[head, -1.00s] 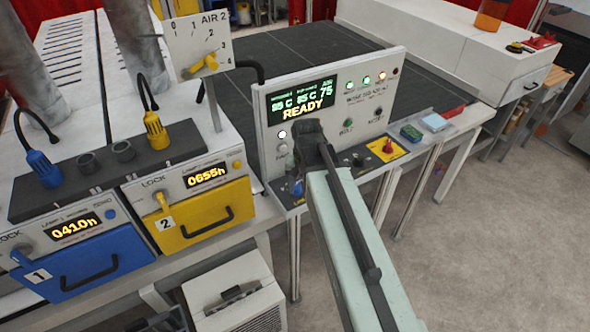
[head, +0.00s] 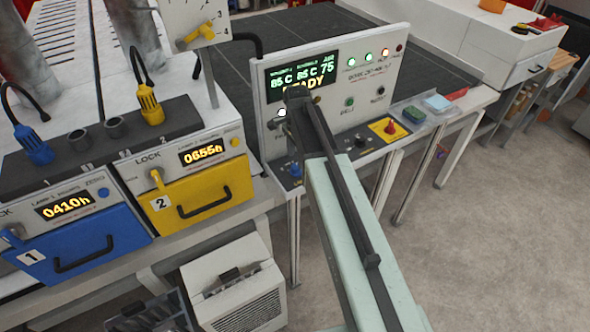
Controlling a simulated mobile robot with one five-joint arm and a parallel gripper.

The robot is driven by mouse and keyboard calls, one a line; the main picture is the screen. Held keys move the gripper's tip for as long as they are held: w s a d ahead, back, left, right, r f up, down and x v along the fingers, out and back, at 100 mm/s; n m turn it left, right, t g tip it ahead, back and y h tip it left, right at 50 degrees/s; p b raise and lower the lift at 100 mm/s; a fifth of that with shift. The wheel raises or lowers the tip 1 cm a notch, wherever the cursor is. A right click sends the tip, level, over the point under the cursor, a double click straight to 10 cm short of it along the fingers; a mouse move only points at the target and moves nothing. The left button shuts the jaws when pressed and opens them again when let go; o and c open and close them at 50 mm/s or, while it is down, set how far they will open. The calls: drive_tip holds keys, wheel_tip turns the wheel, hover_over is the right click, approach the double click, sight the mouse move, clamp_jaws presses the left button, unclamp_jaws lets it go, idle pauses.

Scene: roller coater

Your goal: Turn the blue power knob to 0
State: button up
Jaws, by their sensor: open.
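A small blue knob (head: 296,170) sits on the low ledge at the left foot of the white control panel (head: 385,75). Its label and pointer are too small to read. My gripper (head: 299,118) is a dark shape at the far end of my pale green arm, in front of the panel's left part. It is open, though its fingers are hard to make out against the arm. It appears above the blue knob in the picture, with no visible contact. The gripper covers part of the panel's display.
A red knob on a yellow plate (head: 391,128) and a black knob (head: 360,141) lie right of my arm. A blue drawer (head: 75,245) and a yellow drawer (head: 205,198) are at left. A white box unit (head: 235,290) stands below. Floor at right is clear.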

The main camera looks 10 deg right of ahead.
sight(296, 166)
wheel_tip(296, 166, down, 4)
drive_tip(key=b, duration=0.3)
drive_tip(key=shift+f, duration=0.15)
